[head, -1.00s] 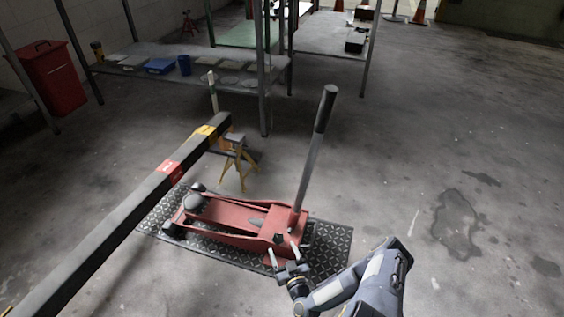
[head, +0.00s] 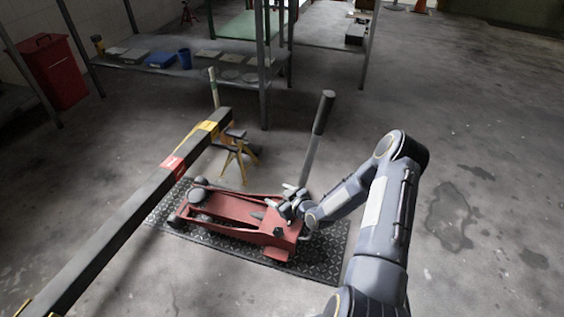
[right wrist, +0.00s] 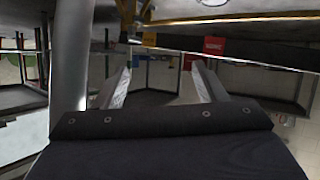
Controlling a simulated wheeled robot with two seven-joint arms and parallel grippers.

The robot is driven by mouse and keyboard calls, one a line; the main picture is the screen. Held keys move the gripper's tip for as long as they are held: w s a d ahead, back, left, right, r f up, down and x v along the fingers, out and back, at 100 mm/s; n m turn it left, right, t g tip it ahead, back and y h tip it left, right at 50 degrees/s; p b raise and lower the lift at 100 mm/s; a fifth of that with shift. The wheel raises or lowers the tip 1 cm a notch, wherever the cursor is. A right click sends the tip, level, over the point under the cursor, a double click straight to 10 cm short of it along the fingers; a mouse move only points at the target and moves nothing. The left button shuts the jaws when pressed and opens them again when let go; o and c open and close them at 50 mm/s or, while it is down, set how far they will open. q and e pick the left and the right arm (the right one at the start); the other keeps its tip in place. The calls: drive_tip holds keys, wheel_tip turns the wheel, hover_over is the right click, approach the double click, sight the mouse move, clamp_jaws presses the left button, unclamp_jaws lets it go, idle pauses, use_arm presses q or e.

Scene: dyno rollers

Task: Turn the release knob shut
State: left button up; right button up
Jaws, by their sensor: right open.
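A red floor jack (head: 228,208) stands on a dark tread-plate mat (head: 330,262). A small dark knob (head: 278,232) sits at the jack's handle end; I take it to be the release knob, but it is too small to read its position. The long handle (head: 312,150) rises from that end. My right gripper (head: 279,195) is open, over the jack body, beside the handle's base and apart from the knob. In the right wrist view its two fingers (right wrist: 163,85) are spread with nothing between them. My left gripper is not in view.
A dark beam with red and yellow bands (head: 130,205) crosses at the left, near a yellow jack stand (head: 238,160). The floor at right is clear apart from stains.

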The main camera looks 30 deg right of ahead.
wheel_tip(320, 180, up, 16)
drive_tip(key=s+g+p, duration=0.1)
drive_tip(key=g+p, duration=0.1)
drive_tip(key=p, duration=0.1)
drive_tip(key=shift+s+g+h+p, duration=0.25)
drive_tip(key=shift+g+h+p, duration=0.05)
drive_tip(key=shift+g, duration=0.1)
drive_tip(key=shift+o, duration=0.2)
drive_tip(key=shift+f, duration=0.15)
